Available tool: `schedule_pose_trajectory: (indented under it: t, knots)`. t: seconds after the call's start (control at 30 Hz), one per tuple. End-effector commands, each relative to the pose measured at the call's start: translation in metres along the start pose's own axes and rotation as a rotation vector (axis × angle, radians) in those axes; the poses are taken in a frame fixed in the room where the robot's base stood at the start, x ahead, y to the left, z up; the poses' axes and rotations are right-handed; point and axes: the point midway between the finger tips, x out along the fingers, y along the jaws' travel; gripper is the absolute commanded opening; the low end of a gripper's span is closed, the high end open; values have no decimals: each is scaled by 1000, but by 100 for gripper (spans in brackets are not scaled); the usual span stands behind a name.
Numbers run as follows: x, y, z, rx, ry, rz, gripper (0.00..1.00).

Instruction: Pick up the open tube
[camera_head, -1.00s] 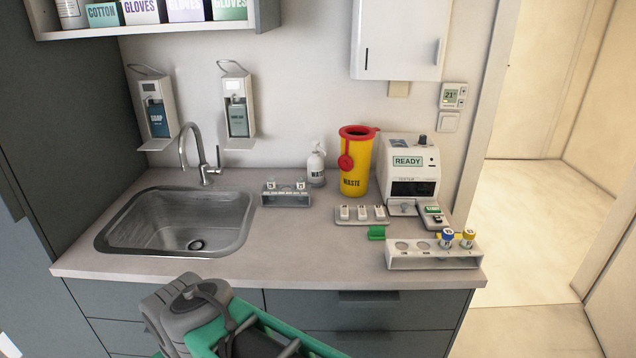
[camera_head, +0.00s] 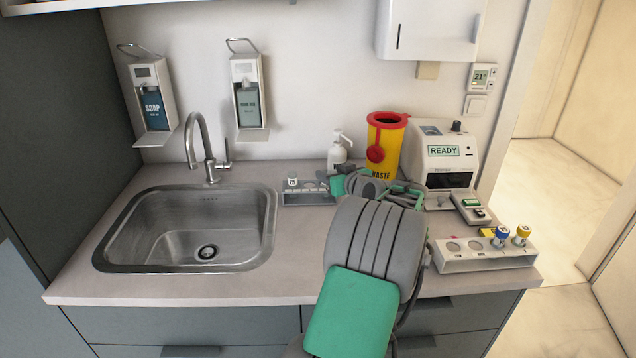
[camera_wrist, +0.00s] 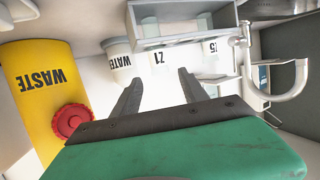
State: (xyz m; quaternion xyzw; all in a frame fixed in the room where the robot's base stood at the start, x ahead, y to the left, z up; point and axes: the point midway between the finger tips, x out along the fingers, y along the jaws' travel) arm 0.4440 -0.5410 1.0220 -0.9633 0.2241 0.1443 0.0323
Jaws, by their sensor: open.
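A small grey rack (camera_head: 308,198) stands at the back of the counter, right of the sink. One small tube with a white label (camera_head: 292,181) shows in its left end; my gripper hides the right end. In the wrist view, the rack (camera_wrist: 180,38) is upside down, with two labelled tubes, one near the middle (camera_wrist: 158,58) and one at the right (camera_wrist: 211,47). I cannot tell which is open. My gripper (camera_wrist: 160,77) is open and empty, its fingers pointing at the rack, the middle tube lying between the finger lines.
A white pump bottle (camera_head: 338,153) stands behind the rack, with the yellow waste bin (camera_head: 388,140) and READY machine (camera_head: 446,155) to the right. A white rack (camera_head: 485,258) with blue- and yellow-capped tubes sits at front right. The sink (camera_head: 190,230) is left.

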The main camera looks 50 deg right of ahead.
Motion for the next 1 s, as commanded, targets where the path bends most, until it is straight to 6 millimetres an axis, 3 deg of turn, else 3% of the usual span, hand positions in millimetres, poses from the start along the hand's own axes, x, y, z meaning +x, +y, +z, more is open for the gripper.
schedule_pose_trajectory:
  t: [0.4, 0.67, 1.0]
  knots:
    - [64, -2, 6, 1, -3, -1, 51]
    - [68, -1, 7, 1, -4, 1, 50]
    - [68, -2, 7, 1, -4, 0, 23]
